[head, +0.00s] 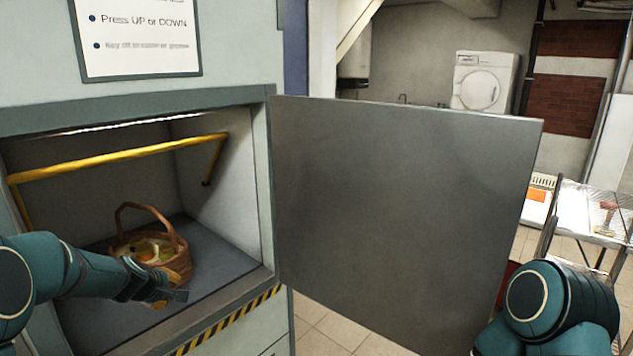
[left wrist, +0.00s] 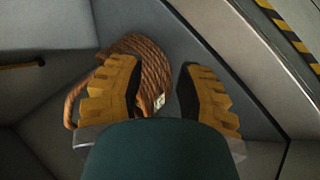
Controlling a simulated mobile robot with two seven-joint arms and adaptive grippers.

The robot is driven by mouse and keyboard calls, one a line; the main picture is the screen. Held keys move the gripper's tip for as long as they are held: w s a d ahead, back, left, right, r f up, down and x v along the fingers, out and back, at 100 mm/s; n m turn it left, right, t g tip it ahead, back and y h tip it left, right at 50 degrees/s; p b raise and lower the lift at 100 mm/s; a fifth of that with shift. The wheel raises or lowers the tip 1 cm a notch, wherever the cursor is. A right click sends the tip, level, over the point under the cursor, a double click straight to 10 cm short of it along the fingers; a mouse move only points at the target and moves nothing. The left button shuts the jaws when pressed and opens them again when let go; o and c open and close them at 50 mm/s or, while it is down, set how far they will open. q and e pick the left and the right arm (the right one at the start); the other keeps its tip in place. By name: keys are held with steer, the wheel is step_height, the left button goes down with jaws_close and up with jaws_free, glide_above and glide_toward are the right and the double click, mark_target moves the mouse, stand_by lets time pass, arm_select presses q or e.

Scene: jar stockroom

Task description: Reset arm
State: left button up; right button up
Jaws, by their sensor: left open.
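A wicker basket (head: 178,262) with an arched handle stands upright on the floor of an open lift compartment (head: 225,258) in the head view. It holds some orange and yellowish-green items. My left gripper (head: 172,293) is inside the compartment at the basket's front right side. In the left wrist view, the two yellow ridged fingers of my left gripper (left wrist: 158,95) are apart, and the basket (left wrist: 150,62) shows behind and between them. I cannot tell whether a finger touches it. My right arm shows at the lower right of the head view, but its gripper is out of view.
A grey door (head: 400,210) stands swung open to the right of the compartment. A yellow rail (head: 120,158) crosses the compartment above the basket. A yellow-black striped sill (head: 230,318) edges its front. A wire rack (head: 595,205) stands at right.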

arm_select(q)
steer(key=s+d+f+m+g+h, duration=0.1)
steer(key=s+d+f+m+g, duration=0.15)
steer(key=s+d+f, duration=0.65)
steer(key=s+d+f+m+g+h, duration=0.15)
steer(key=s+d+f+m, duration=0.25)
steer(key=s+d+f, duration=0.5)
steer(key=s+d+f+m+g+h, duration=0.1)
steer(key=s+d+f+m, duration=0.1)
steer(key=s, duration=0.5)
steer(key=s+d+f+m+g+h, duration=0.1)
steer(key=s+d+f+m+g, duration=0.1)
steer(key=s+d, duration=0.5)
step_height(320, 180, down, 3)
steer(key=shift+s+d+r+m, duration=0.15)
steer(key=shift+s+m, duration=0.4)
steer(key=shift+m, duration=0.3)
